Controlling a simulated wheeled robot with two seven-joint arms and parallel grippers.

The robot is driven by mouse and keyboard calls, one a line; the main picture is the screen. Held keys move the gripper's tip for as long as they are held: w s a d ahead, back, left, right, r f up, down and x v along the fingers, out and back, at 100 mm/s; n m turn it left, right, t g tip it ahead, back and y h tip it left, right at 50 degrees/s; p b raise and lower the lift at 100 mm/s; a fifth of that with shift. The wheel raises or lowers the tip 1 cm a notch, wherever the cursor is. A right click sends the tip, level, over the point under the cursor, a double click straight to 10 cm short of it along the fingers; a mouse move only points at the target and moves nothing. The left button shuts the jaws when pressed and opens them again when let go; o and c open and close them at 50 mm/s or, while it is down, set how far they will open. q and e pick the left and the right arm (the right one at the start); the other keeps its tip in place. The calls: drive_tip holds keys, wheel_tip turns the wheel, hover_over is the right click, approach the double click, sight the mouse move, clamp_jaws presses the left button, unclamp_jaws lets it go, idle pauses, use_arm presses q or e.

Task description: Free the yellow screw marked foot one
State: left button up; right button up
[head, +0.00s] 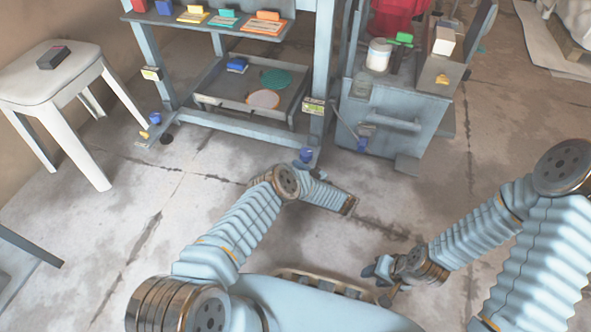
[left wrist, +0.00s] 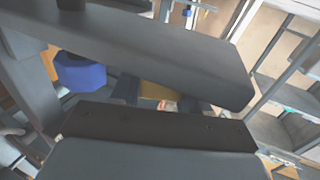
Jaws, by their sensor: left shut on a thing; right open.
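My left arm reaches to the rack's front right foot. In the left wrist view my left gripper (left wrist: 160,98) is shut on a small yellow-brown thing (left wrist: 158,90), which looks like the yellow screw. A dark beam in front covers part of it, and any marking on it is unreadable. A blue screw (left wrist: 80,72) is beside it. In the head view this blue screw (head: 305,155) shows at the foot, while my arm hides the gripper and the yellow screw. Another small yellow screw (head: 145,134) is on the left foot. My right gripper (head: 380,271) is open and empty, low at right.
The grey rack (head: 240,125) bears coloured blocks and a low tray (head: 215,102). A grey cabinet (head: 395,125) with tools stands to its right. A white stool (head: 50,85) is at the left. The floor between the stool and my left arm is clear.

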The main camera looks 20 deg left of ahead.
use_arm(q)
drive_tip(key=n+g, duration=0.1)
drive_tip(key=n+g+y+b, duration=0.1)
drive_tip(key=g, duration=0.1)
drive_tip(key=shift+s+f+g+b, duration=0.15)
drive_tip(key=shift+g+b, duration=0.15)
drive_tip(key=shift+s+n+g+b, duration=0.15)
drive_tip(key=shift+n+g+b, duration=0.75)
drive_tip(key=shift+g, duration=0.4)
drive_tip(key=o, duration=1)
drive_tip(key=shift+c, duration=0.2)
drive_tip(key=shift+a, duration=0.1)
